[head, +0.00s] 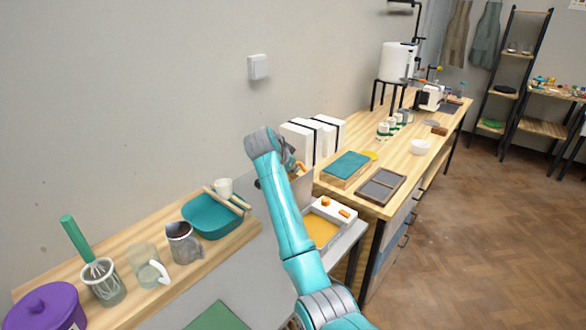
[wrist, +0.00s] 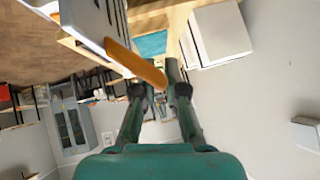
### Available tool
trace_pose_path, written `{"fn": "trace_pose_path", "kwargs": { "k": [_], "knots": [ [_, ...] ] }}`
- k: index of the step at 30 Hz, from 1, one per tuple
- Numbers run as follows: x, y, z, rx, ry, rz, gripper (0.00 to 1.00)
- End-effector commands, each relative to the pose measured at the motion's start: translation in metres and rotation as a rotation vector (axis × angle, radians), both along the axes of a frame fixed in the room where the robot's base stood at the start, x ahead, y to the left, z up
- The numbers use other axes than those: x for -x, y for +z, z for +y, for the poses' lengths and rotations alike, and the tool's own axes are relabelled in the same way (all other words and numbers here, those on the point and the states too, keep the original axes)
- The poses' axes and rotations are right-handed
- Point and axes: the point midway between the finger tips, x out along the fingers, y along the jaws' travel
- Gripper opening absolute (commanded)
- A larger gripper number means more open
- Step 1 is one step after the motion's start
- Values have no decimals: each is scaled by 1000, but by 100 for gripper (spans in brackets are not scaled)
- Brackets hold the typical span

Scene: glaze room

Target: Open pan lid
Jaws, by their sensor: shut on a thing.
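A white appliance (head: 335,209) with orange knobs and an orange-yellow inner surface (head: 320,230) stands by the wooden bench. A grey lid-like panel (head: 262,187) stands raised at its back, partly hidden behind my arm. The panel's orange handle (head: 300,168) is near its top. In the wrist view the orange handle (wrist: 135,63) runs along the pale panel (wrist: 88,22) into my gripper (wrist: 158,82). My gripper (head: 291,160) is shut on this handle, mostly hidden behind my wrist in the head view.
White boxes (head: 327,135) stand against the wall close behind my gripper. A teal pan-like dish (head: 210,222), mugs and a whisk jar are at left, with a purple lidded pot (head: 47,310). Trays (head: 381,186) lie on the right bench. Open floor is at right.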

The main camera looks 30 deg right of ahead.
Motion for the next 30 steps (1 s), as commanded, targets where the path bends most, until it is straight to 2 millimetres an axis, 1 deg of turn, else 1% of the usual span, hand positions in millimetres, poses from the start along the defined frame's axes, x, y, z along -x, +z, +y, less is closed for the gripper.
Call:
{"fn": "trace_pose_path", "kwargs": {
  "k": [18,19,20,21,22,30],
  "knots": [
    [0,1,-1,1,-1,-4,0],
    [0,1,-1,1,-1,-4,16],
    [-1,1,-1,1,-1,-4,23],
    [0,1,-1,1,-1,-4,33],
    [0,0,-1,1,-1,-4,37],
    [0,0,0,0,-1,-2,37]
  ]
}}
